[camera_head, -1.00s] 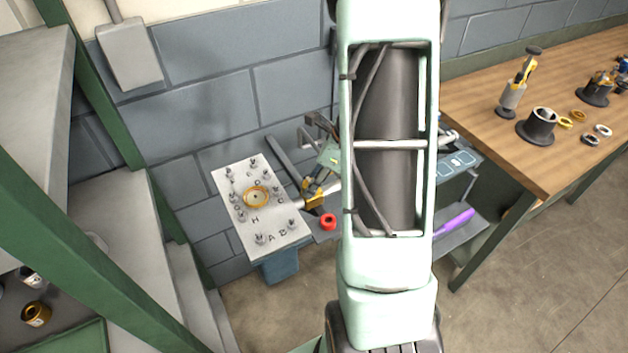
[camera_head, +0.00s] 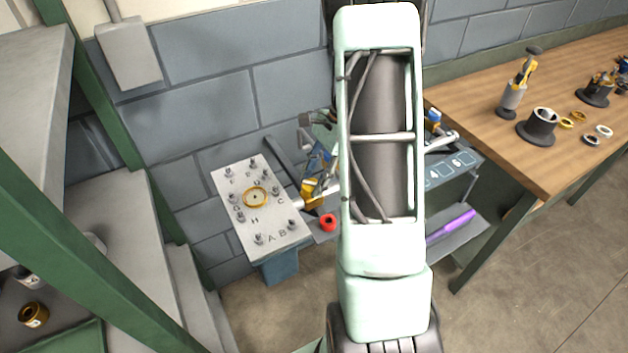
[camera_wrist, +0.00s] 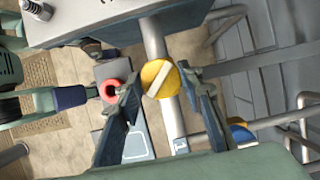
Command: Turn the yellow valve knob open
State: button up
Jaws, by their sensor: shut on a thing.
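The yellow valve knob (camera_wrist: 158,79) is a round disc with a pale bar across its face, mounted on a grey pipe. In the wrist view the bar runs diagonally. My gripper (camera_wrist: 163,77) has one finger on each side of the knob and is shut on it. My gripper (camera_head: 314,180) is there too, partly hidden by my arm.
A red ring-shaped part (camera_head: 328,222) sits close by the valve. A pale lettered plate (camera_head: 270,216) with several studs and a gold ring is to the left. A purple-handled item (camera_head: 452,226) lies on a low shelf. A wooden bench (camera_head: 545,160) stands at the right.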

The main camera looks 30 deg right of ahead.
jog(key=n+g, duration=0.1)
jog(key=n, duration=0.3)
jog(key=shift+w+n+g, duration=0.15)
jog(key=shift+n+g, duration=0.15)
jog(key=shift+g, duration=0.1)
jog(key=n+g+h, duration=0.1)
jog(key=n, duration=0.3)
jog(key=shift+w+a, duration=0.1)
jog(key=shift+n, duration=0.3)
jog(key=o, duration=1.2)
jog(key=shift+c, duration=0.2)
jog(key=shift+r, duration=0.1)
jog(key=v, duration=1.2)
jog(key=shift+w+a, duration=0.15)
jog(key=shift+a, duration=0.05)
